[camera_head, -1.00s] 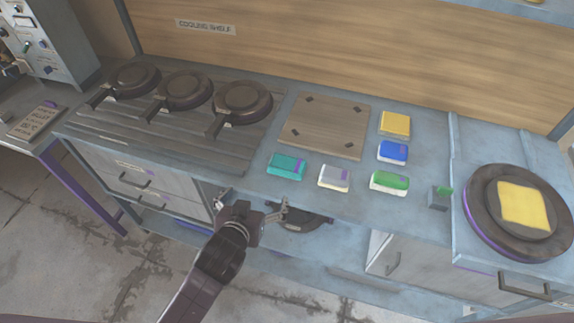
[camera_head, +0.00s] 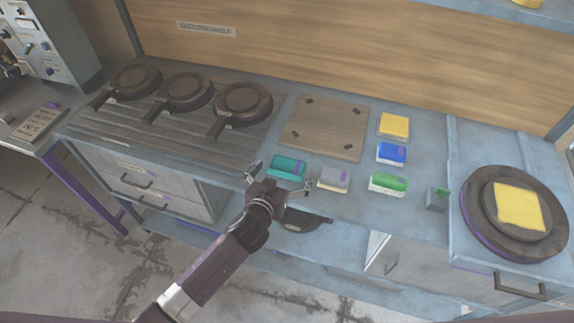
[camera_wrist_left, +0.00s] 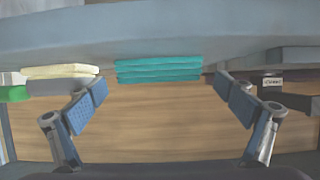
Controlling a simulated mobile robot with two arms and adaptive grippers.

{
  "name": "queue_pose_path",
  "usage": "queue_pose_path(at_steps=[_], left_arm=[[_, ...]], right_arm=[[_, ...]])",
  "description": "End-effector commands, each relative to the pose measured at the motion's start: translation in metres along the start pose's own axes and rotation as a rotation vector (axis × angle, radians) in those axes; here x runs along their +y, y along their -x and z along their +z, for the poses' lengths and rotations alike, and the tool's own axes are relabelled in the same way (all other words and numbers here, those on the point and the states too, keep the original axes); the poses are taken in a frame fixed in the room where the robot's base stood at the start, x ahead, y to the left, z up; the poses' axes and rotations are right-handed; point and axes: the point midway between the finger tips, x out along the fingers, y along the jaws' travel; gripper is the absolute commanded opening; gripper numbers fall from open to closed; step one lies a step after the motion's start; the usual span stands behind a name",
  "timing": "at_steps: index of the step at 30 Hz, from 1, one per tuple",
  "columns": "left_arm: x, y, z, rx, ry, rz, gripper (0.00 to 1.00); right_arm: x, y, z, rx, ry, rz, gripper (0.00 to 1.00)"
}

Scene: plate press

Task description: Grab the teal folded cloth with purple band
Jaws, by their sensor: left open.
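The teal folded cloth (camera_head: 287,167) lies on the blue-grey counter, left of the other cloths, with a purple band at its right end. In the left wrist view the teal cloth (camera_wrist_left: 158,69) shows edge-on as stacked folds, centred between the fingers and beyond their tips. My left gripper (camera_head: 279,181) is open and empty at the counter's front edge, just in front of the cloth, its fingers spread to either side. In the left wrist view the left gripper (camera_wrist_left: 164,94) has clear space between its pads. My right gripper is not in view.
A grey and cream cloth (camera_head: 333,179) lies close to the right finger. Green (camera_head: 388,184), blue (camera_head: 391,153) and yellow (camera_head: 394,125) cloths lie further right. A wooden board (camera_head: 324,126) is behind. Dark pans (camera_head: 243,101) stand at left, a round press (camera_head: 514,212) at right.

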Motion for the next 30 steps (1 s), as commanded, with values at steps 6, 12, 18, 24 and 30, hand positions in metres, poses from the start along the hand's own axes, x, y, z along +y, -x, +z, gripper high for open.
queue_pose_path(at_steps=[6,12,18,24,30], left_arm=[[0.0007,-0.0141,0.0000,0.000,0.000,0.001,0.96],[0.0007,-0.0149,0.0004,0.000,0.001,0.001,0.96],[0.0006,-0.0147,0.0003,0.000,0.001,0.001,0.80],[0.0006,-0.0147,0.0004,0.000,0.000,0.001,0.58],[0.0006,-0.0146,0.0001,0.000,0.000,0.001,0.52]], right_arm=[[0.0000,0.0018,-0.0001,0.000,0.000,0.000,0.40],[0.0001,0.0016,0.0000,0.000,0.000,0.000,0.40],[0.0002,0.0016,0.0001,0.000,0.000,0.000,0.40],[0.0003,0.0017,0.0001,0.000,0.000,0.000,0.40],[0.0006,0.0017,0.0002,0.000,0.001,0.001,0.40]])
